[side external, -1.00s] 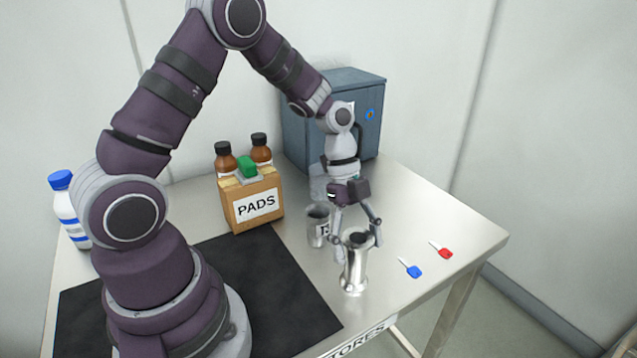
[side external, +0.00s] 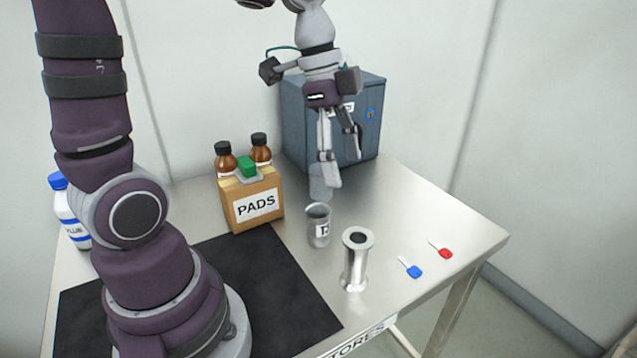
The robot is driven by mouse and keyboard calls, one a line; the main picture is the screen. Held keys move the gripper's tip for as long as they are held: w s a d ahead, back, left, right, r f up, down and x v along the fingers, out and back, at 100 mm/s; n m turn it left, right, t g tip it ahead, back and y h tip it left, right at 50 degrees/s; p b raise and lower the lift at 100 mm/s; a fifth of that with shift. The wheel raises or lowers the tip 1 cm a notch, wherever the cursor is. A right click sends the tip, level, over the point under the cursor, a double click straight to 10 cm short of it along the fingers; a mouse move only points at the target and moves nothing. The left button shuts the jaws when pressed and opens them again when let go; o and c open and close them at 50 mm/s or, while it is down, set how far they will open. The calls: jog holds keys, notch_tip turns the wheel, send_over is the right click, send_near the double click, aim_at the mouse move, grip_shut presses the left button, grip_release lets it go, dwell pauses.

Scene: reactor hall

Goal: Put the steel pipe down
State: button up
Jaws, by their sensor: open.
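The steel pipe (side external: 354,268) stands upright on the steel table in the side external view, with a flange at its top and a wider foot. Nothing is touching it. My gripper (side external: 343,172) is open and empty, raised well above the table, behind the pipe and in front of the blue-grey cabinet.
A metal cup (side external: 318,227) stands just behind and left of the pipe. A blue key (side external: 411,268) and a red key (side external: 442,251) lie to the right. The PADS box (side external: 252,200), brown bottles (side external: 226,160) and cabinet (side external: 368,130) stand behind.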

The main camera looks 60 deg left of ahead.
jog(key=s+n+t+y, duration=0.2)
jog(key=s+n, duration=0.4)
jog(key=n, duration=0.5)
jog(key=shift+s+a+r+t, duration=0.15)
jog(key=shift+s+a+t, duration=0.25)
jog(key=shift+t, duration=0.5)
